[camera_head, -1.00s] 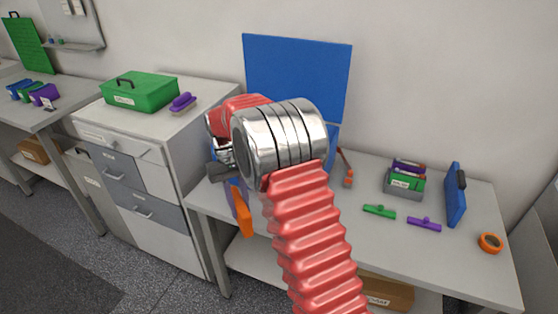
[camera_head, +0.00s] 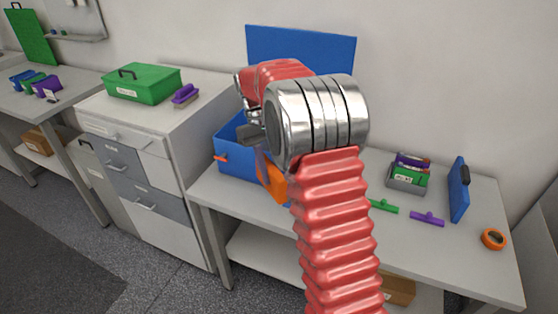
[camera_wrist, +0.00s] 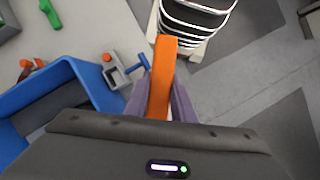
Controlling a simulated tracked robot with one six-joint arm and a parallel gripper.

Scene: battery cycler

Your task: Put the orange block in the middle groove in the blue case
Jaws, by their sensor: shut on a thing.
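The orange block (camera_head: 275,185) is held upright between the greyish-purple fingers of my gripper (camera_head: 264,168), and it also shows between the fingers in the wrist view (camera_wrist: 162,80). The blue case (camera_head: 235,165) stands on the workbench with its blue lid (camera_head: 300,58) raised behind it. My gripper and the block are at the case's front right side in the head view, partly covering it. In the wrist view the case's rim and wall (camera_wrist: 82,82) are on the left, apart from the block. The case's grooves are hidden.
On the workbench (camera_head: 455,260) to the right are a grey bin (camera_head: 405,182), a green piece (camera_head: 384,206), a purple piece (camera_head: 427,218), an upright blue case-like panel (camera_head: 459,190) and an orange tape roll (camera_head: 493,239). A green toolbox (camera_head: 142,84) sits on the drawer cabinet.

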